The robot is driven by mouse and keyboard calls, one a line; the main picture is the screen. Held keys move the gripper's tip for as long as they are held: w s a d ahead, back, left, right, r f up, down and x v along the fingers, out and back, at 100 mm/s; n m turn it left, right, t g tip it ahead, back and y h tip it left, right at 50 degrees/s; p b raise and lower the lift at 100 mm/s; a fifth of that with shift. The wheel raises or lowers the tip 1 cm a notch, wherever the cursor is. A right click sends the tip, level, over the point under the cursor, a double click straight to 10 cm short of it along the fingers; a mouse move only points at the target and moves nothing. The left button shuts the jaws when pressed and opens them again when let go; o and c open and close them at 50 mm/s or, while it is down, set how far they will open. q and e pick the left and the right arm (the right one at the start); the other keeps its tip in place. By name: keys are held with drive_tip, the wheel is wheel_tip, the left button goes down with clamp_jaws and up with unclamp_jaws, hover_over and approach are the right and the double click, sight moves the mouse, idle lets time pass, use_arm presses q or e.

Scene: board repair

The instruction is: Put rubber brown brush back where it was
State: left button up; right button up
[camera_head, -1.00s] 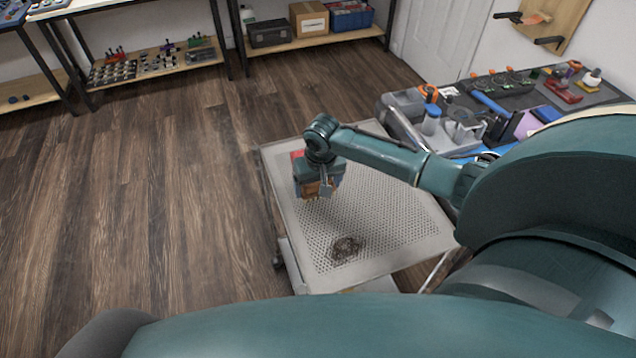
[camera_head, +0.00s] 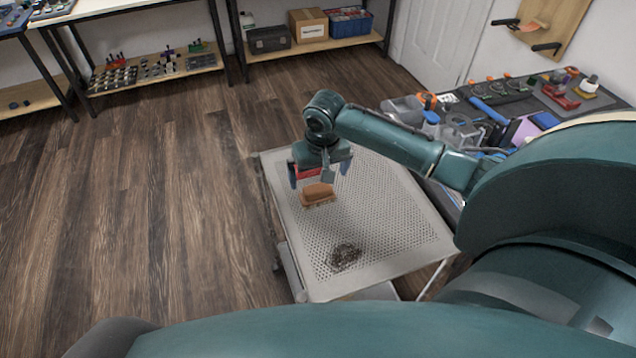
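The brown brush (camera_head: 318,195) lies on the perforated top of the light grey table (camera_head: 395,200), near its left side, with pale bristles underneath. My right gripper (camera_head: 320,173) is just above and behind the brush. Its fingers are spread apart and empty, and the brush shows clear below them. A red thing (camera_head: 306,172) is partly hidden behind the gripper. My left gripper is out of view.
A dark round patch (camera_head: 346,257) is on the table's near part. A workbench (camera_head: 512,103) with several tools and containers stands at the right. The middle and right of the perforated top are free. Shelves (camera_head: 160,72) stand along the back.

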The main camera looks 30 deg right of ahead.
drive_tip(key=s+a+f, duration=0.1)
drive_tip(key=a, duration=0.1)
drive_tip(key=s+a+f+n+t+y, duration=0.1)
drive_tip(key=a, duration=0.2)
drive_tip(key=s+a+f+n+y, duration=0.1)
drive_tip(key=a, duration=0.2)
drive_tip(key=shift+s+t, duration=0.2)
drive_tip(key=shift+t, duration=0.1)
drive_tip(key=s+a+f+n+t, duration=0.1)
drive_tip(key=s+a+t, duration=0.1)
drive_tip(key=s, duration=0.2)
drive_tip(key=s+a+f+n+t+y, duration=0.1)
drive_tip(key=s+a+f+t, duration=0.1)
drive_tip(key=s, duration=0.3)
drive_tip(key=s+a+f+n+t+y, duration=0.1)
drive_tip(key=s+a+t, duration=0.1)
drive_tip(key=s, duration=0.3)
drive_tip(key=shift+a+f+t, duration=0.15)
drive_tip(key=shift+a+t, duration=0.25)
drive_tip(key=shift+a, duration=0.5)
drive_tip(key=shift+s+d+n, duration=0.15)
drive_tip(key=shift+s+n, duration=0.15)
drive_tip(key=shift+s, duration=0.05)
